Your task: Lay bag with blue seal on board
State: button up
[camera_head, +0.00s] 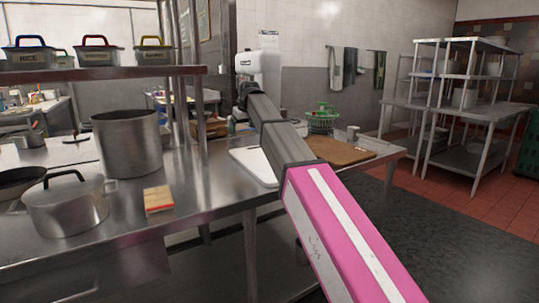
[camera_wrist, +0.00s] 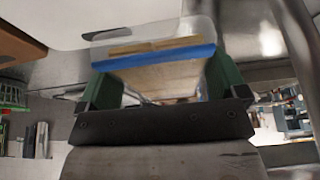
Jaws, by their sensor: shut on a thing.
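The clear bag with the blue seal (camera_wrist: 155,58) is held between the green fingers of my gripper (camera_wrist: 160,82) in the wrist view; its contents look tan. My gripper is shut on it. In the head view the gripper and bag are hidden behind my arm. A white board (camera_head: 250,166) lies on the steel counter, partly covered by my arm. A brown board (camera_head: 338,151) lies to its right. In the wrist view a white surface (camera_wrist: 70,12), probably the white board, is at the top, with a brown edge (camera_wrist: 15,42) at left. I cannot tell whether the bag touches the board.
On the steel counter (camera_head: 205,180) stand a tall pot (camera_head: 128,145), a lidded pot (camera_head: 65,208) and a small tan packet with a red edge (camera_head: 158,199). A green basket (camera_head: 321,122) stands behind the brown board. A shelf (camera_head: 100,73) with lidded bins overhangs the left.

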jog(key=d+f, duration=0.2)
jog(key=d, duration=0.1)
jog(key=w+d+f, duration=0.1)
jog(key=d+f, duration=0.1)
jog(key=d, duration=0.1)
jog(key=w+d+f, duration=0.1)
jog(key=d+f, duration=0.1)
jog(key=d, duration=0.1)
jog(key=shift+w+d, duration=0.15)
jog(key=shift+d, duration=0.2)
jog(key=shift+f, duration=2)
jog(key=o, duration=0.7)
jog(key=shift+f, duration=0.15)
jog(key=shift+o, duration=0.2)
jog(key=v, duration=1.2)
jog(key=shift+d, duration=0.1)
